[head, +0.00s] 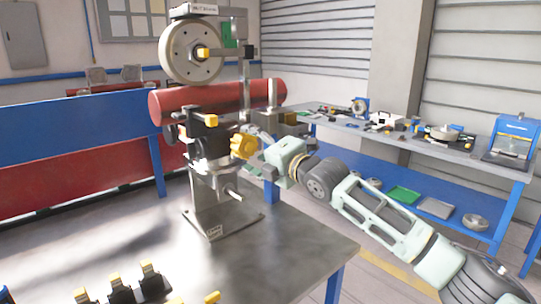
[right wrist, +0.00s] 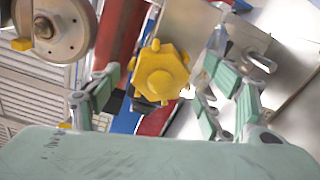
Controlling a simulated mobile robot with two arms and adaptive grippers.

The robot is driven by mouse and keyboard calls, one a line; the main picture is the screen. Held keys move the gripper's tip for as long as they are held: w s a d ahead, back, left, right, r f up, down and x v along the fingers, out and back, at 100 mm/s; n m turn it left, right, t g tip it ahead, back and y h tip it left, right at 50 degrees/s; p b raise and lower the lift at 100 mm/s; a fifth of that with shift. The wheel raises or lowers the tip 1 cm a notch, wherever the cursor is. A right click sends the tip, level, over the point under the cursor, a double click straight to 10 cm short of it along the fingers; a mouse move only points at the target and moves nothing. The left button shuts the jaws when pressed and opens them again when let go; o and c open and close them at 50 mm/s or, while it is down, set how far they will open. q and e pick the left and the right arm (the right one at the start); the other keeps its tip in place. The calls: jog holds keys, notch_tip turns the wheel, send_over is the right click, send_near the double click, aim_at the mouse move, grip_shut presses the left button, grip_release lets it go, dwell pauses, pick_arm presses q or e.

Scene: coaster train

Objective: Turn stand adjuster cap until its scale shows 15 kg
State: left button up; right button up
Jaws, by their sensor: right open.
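The yellow lobed adjuster cap (head: 243,146) sticks out from the right side of the metal stand (head: 212,195). In the right wrist view the cap (right wrist: 161,73) faces the camera, a little left of the middle. My right gripper (head: 262,146) is just right of the cap. In the right wrist view its fingers (right wrist: 168,95) are spread open on either side of the cap, with gaps visible, and do not hold it. I cannot make out the scale or its reading. My left gripper is not in view.
A red cylinder (head: 215,100) and a grey wheel (head: 191,52) are above the cap on the stand. The steel table (head: 290,250) is bare to the right of the stand's base. Black and yellow clamps (head: 150,280) line its front edge. A cluttered bench (head: 480,165) is behind at right.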

jog(key=v, duration=0.8)
jog(key=shift+s, duration=0.1)
